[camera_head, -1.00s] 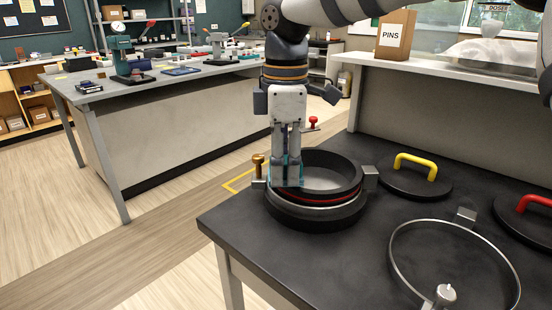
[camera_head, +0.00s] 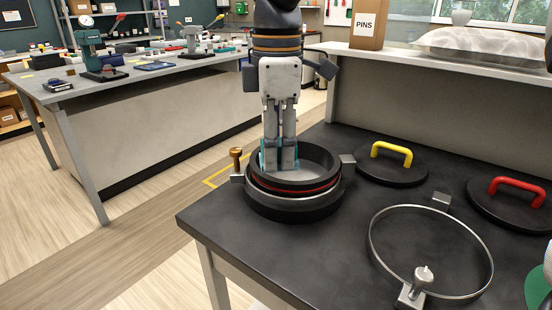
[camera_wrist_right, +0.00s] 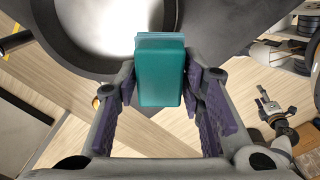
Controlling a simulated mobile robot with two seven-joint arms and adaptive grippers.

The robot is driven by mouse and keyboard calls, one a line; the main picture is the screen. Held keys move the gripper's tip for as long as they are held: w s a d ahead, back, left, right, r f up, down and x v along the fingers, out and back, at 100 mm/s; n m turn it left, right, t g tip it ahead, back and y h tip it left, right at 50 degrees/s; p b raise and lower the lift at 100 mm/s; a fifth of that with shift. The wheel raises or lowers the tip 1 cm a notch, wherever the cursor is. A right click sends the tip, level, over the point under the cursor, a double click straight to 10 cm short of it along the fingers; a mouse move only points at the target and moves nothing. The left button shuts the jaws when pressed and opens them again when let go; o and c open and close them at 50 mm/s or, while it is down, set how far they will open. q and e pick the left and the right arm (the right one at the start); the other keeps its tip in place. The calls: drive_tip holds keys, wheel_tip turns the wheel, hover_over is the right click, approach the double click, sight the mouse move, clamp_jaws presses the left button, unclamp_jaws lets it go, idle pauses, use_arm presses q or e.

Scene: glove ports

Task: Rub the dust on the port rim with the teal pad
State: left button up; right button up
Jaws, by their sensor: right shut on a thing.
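The port (camera_head: 300,205) is a round black collar with a red band and a raised dark rim (camera_head: 325,178), at the front left of the black bench. My right gripper (camera_head: 280,160) points down at the back-left part of the rim. It is shut on the teal pad (camera_head: 263,158), which is mostly hidden by the fingers. In the right wrist view the pad (camera_wrist_right: 161,78) is a teal block between the purple-lined fingers, its far end overlapping the dark rim. Contact with the rim cannot be told. I cannot make out dust. My left gripper is not in view.
A brass-coloured knob (camera_head: 236,160) stands at the port's left, a grey block (camera_head: 348,165) at its right. A loose metal ring clamp (camera_head: 375,245) and lids with yellow (camera_head: 391,152) and red (camera_head: 517,190) handles lie to the right. A PINS box (camera_head: 369,25) stands on the shelf.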

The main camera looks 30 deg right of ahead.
drive_tip(key=shift+r, duration=1.4)
drive_tip(key=shift+r, duration=1.5)
drive_tip(key=shift+f, duration=0.1)
